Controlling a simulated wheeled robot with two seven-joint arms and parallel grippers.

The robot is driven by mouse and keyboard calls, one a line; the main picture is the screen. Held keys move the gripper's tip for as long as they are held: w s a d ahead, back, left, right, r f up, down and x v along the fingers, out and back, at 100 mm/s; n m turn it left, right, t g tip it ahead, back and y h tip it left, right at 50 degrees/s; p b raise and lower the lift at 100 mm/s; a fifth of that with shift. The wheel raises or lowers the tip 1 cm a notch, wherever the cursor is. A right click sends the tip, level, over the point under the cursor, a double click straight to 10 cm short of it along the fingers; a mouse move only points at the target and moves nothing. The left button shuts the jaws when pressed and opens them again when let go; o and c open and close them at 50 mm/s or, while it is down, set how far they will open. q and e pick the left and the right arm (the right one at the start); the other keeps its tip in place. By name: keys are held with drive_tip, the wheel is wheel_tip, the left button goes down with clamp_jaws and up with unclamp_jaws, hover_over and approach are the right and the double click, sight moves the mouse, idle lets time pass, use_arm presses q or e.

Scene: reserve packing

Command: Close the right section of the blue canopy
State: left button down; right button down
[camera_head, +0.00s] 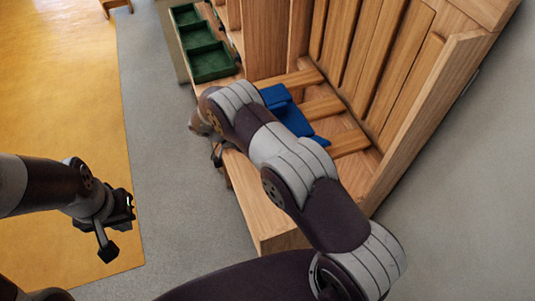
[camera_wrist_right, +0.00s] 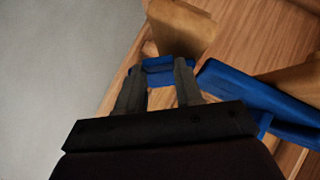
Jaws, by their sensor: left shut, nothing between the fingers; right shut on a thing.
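The blue canopy (camera_head: 293,118) lies inside the wooden structure in the head view, partly hidden behind my right arm. It shows as a flat blue panel and a smaller blue part beside it. In the right wrist view, a blue panel (camera_wrist_right: 258,92) slopes at the right. My right gripper (camera_wrist_right: 158,80) is shut on a small blue piece (camera_wrist_right: 158,66) of the canopy, with a finger on each side. How this piece joins the panel is not clear. My left gripper (camera_head: 116,226) is shut and empty, over the floor at the left, far from the canopy.
The wooden structure (camera_head: 258,200) has slatted walls at the back and right, and crossbars (camera_head: 322,106) inside. Green trays (camera_head: 208,62) stand at the upper left. A tan wooden block (camera_wrist_right: 180,28) is just beyond my right fingers. The grey floor (camera_head: 185,220) at left is clear.

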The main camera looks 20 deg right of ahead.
drive_tip(key=c, duration=0.7)
unclamp_jaws()
drive_tip(key=b+v, duration=0.5)
drive_tip(key=v, duration=0.7)
drive_tip(key=shift+w+a+r, duration=0.15)
drive_tip(key=shift+a+r, duration=0.1)
